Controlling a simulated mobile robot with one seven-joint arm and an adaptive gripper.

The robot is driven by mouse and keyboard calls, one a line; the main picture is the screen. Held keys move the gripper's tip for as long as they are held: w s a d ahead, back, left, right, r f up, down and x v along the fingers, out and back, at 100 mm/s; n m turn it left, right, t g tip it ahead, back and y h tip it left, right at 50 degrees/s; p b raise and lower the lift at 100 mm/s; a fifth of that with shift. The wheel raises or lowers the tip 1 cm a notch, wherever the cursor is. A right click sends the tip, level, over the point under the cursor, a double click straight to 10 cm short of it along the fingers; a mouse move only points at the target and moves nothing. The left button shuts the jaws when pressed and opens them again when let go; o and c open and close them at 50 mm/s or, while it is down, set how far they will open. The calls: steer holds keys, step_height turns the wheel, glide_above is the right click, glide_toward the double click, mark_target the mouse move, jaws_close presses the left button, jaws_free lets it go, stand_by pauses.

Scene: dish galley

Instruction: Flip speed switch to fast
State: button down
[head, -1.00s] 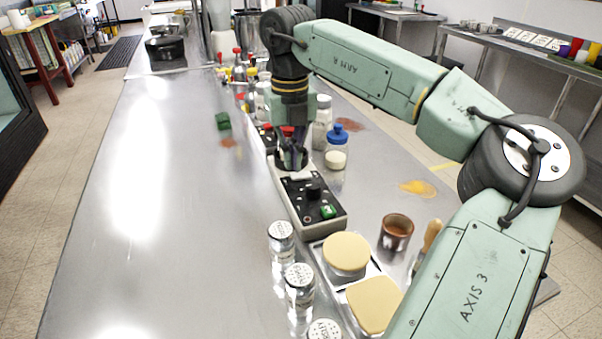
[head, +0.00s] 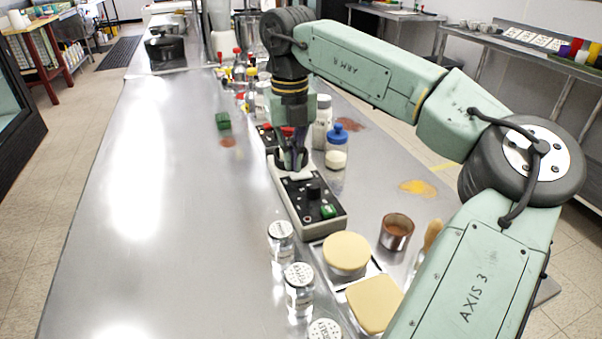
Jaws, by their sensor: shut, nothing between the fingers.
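A long control box (head: 327,228) with a pale casing and a black top panel lies on the steel counter. Its near end carries a black knob (head: 314,191) and a green switch (head: 328,211). Red parts show toward its far end, partly behind my gripper. My gripper (head: 293,166) points down over the box's middle to far part, beyond the black knob. It is shut with nothing in it. I cannot tell whether the fingertips touch the box. No speed label is readable, and the surface right under the gripper is partly hidden.
Labelled shaker jars (head: 299,290) stand at the near left of the box. The counter's left side is clear.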

mark_target(292, 175)
steer(key=shift+f+b, duration=0.65)
steer(key=shift+f, duration=0.45)
stand_by(0.3)
steer(key=shift+r+p, duration=2.9)
steer(key=shift+r, duration=0.7)
